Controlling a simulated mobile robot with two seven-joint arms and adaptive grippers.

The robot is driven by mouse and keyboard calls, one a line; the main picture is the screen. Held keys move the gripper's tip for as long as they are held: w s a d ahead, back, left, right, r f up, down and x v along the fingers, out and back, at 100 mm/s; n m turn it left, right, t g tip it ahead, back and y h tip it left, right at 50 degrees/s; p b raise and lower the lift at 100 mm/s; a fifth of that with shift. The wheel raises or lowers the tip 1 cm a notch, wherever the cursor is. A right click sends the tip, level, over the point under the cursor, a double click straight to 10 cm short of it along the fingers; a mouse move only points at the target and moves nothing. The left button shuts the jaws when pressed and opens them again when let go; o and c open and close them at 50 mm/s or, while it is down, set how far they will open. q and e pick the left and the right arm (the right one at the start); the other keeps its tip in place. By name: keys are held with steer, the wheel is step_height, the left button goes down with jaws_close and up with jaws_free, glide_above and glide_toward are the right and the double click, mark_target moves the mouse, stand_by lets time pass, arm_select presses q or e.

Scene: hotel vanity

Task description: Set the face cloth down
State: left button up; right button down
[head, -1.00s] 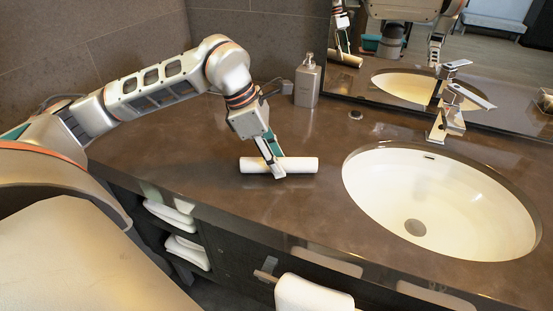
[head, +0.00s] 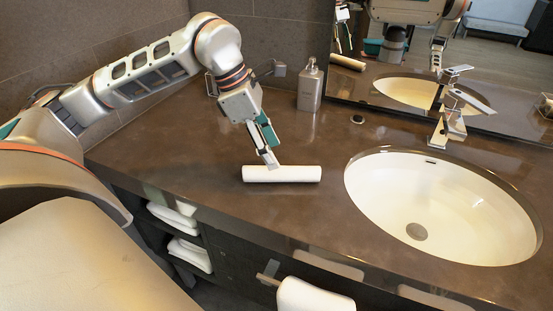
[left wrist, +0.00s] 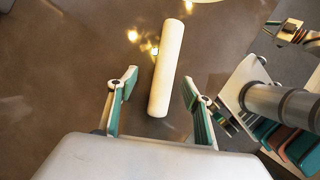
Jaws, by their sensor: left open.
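The face cloth (head: 290,174) is a white roll lying on the brown vanity counter (head: 200,150), left of the sink. My left gripper (head: 270,160) is just behind and above its left part in the head view. In the left wrist view the gripper (left wrist: 158,90) is open, its two fingers spread wide. The rolled cloth (left wrist: 166,70) lies beyond and between the fingertips there, and neither finger appears to grip it. My right gripper is not in direct view.
A white oval sink (head: 440,205) with a chrome faucet (head: 446,120) is to the right. A grey soap dispenser (head: 310,86) stands behind, by the mirror (head: 450,60). Folded white towels (head: 188,254) sit on shelves below, and another towel (head: 312,296) hangs at the front. Counter left of the cloth is clear.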

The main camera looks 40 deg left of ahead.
arm_select(q)
steer(key=v, duration=0.6)
steer(key=shift+r+p, duration=0.3)
steer(key=shift+p, duration=0.15)
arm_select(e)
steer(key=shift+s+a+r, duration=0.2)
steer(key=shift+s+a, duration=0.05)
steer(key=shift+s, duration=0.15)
arm_select(q)
steer(key=shift+a, duration=0.1)
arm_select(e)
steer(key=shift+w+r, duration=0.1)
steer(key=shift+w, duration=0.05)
